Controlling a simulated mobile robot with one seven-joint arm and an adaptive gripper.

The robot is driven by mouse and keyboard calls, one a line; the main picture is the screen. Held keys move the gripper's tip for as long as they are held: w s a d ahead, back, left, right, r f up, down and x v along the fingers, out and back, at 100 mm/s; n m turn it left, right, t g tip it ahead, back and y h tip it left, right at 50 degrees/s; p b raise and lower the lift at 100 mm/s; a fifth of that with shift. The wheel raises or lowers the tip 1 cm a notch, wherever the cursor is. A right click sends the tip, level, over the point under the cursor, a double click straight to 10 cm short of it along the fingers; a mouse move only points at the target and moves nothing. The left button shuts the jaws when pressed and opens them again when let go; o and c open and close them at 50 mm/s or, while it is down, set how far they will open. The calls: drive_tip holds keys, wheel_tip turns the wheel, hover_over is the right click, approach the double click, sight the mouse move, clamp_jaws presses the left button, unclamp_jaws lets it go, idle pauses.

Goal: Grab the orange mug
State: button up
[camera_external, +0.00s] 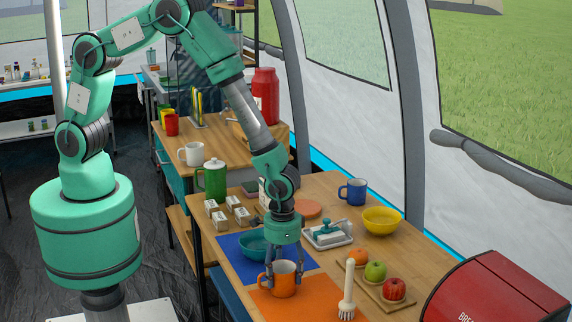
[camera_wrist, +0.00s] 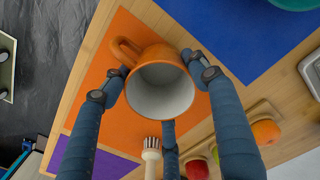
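The orange mug (camera_external: 283,281) stands upright on an orange mat (camera_external: 256,305) on the wooden table. In the wrist view the orange mug (camera_wrist: 160,86) shows its pale inside, with the handle toward the upper left. My gripper (camera_external: 284,277) points down over it in the external view. Its fingers are spread around the mug, one on each side, with a third finger at the near side in the wrist view (camera_wrist: 158,103). The fingertips are at or very near the mug's wall. I cannot tell whether they press on it.
A white brush (camera_external: 347,291) stands right of the mug. A board (camera_external: 385,296) with apples and an orange lies farther right. A teal bowl (camera_external: 255,244) sits on a blue mat (camera_external: 229,243) behind. A red bread box (camera_external: 490,289) is at the front right.

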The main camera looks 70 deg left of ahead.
drive_tip(key=shift+r, duration=0.1)
idle(0.3)
drive_tip(key=shift+r, duration=0.55)
wheel_tip(320, 180, up, 2)
drive_tip(key=shift+r+p, duration=0.15)
drive_tip(key=shift+p, duration=0.35)
drive_tip(key=s+a+r+p, duration=0.1)
drive_tip(key=s+a, duration=0.8)
drive_tip(key=s, duration=0.3)
drive_tip(key=shift+s+a+r+p, duration=0.2)
drive_tip(key=shift+s+a+p, duration=0.15)
drive_tip(key=shift+s+p, duration=0.05)
